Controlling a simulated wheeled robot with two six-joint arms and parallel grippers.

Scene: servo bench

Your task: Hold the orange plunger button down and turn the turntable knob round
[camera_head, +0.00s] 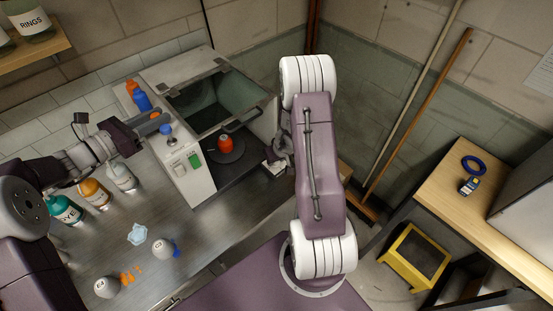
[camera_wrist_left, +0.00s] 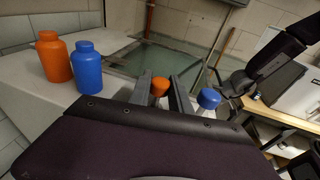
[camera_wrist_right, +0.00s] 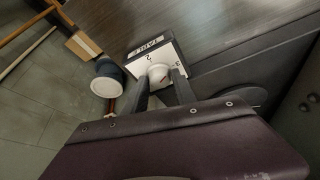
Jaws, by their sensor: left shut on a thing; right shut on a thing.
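The orange plunger button (camera_head: 155,116) is on top of the grey bench cabinet. My left gripper (camera_head: 147,121) is at it. In the left wrist view the orange cap (camera_wrist_left: 160,84) sits between the two fingers, which are shut on it; how far down it is cannot be told. The turntable knob (camera_wrist_right: 158,74) is a round white dial on a plate marked TABLE, in the right wrist view. My right gripper (camera_wrist_right: 161,92) is shut on it, a finger at each side. My right arm largely hides this gripper in the head view. The dark turntable (camera_head: 228,155) carries an orange-red bottle (camera_head: 225,144).
A blue-topped post (camera_head: 166,129) stands close to the left gripper, and blue (camera_head: 142,101) and orange bottles stand behind it. A glass lid (camera_head: 205,95) lies beyond.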

